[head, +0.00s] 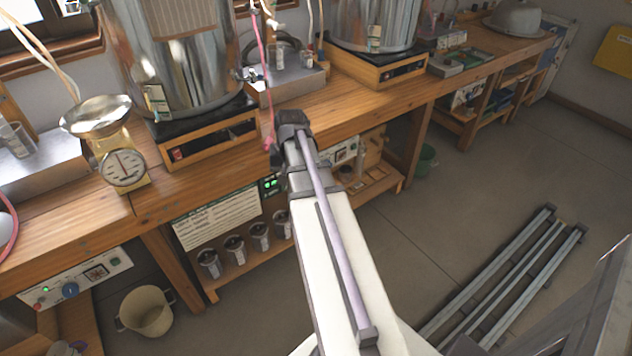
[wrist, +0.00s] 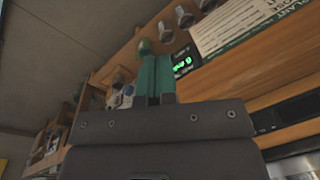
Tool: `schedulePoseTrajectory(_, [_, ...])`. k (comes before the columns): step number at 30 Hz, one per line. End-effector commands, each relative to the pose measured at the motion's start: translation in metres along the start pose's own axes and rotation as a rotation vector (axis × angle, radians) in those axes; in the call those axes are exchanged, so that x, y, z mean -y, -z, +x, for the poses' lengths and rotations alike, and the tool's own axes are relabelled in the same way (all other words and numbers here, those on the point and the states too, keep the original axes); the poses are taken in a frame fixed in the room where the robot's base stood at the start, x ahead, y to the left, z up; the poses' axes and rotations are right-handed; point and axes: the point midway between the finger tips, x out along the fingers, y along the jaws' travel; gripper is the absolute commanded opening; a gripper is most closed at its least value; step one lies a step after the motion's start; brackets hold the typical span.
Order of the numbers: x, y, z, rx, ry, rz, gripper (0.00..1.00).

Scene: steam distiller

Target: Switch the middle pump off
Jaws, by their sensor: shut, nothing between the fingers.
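My gripper (wrist: 155,58) shows in the wrist view as two green fingers pressed together, with nothing between them. In the head view my arm hides it. A white control panel (head: 345,154) under the bench is partly hidden behind my arm. Another white panel (head: 80,280) with a blue knob and a lit green light is under the bench at far left. A small white panel also shows left of the fingers in the wrist view (wrist: 122,98). I cannot tell which panel is the middle pump's, nor its switch position. My gripper appears apart from the panels.
A box with a lit green display (head: 270,185) sits under the bench, beside a printed sheet (head: 217,218) and several grey cups (head: 235,248). The wooden bench (head: 200,160) carries steel vessels and a scale (head: 123,167). A bucket (head: 147,311) and metal rails (head: 510,275) are on the floor.

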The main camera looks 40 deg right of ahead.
Motion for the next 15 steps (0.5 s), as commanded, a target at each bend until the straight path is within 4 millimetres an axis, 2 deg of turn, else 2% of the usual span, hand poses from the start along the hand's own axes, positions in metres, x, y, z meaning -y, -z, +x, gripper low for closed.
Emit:
schedulePoseTrajectory(1, [-0.036, 0.041, 0.025, -0.015, 0.029, 0.125, 0.00])
schedulePoseTrajectory(3, [-0.082, 0.082, 0.036, -0.037, 0.079, 0.307, 0.00])
schedulePoseTrajectory(6, [-0.141, 0.133, 0.043, -0.064, 0.155, 0.559, 0.00])
schedulePoseTrajectory(8, [-0.165, 0.162, 0.043, -0.073, 0.205, 0.701, 0.00])
schedulePoseTrajectory(9, [-0.170, 0.182, 0.038, -0.075, 0.243, 0.789, 0.00])
schedulePoseTrajectory(10, [-0.165, 0.193, 0.034, -0.070, 0.269, 0.845, 0.00])
schedulePoseTrajectory(15, [-0.158, 0.194, 0.031, -0.058, 0.313, 1.007, 0.00])
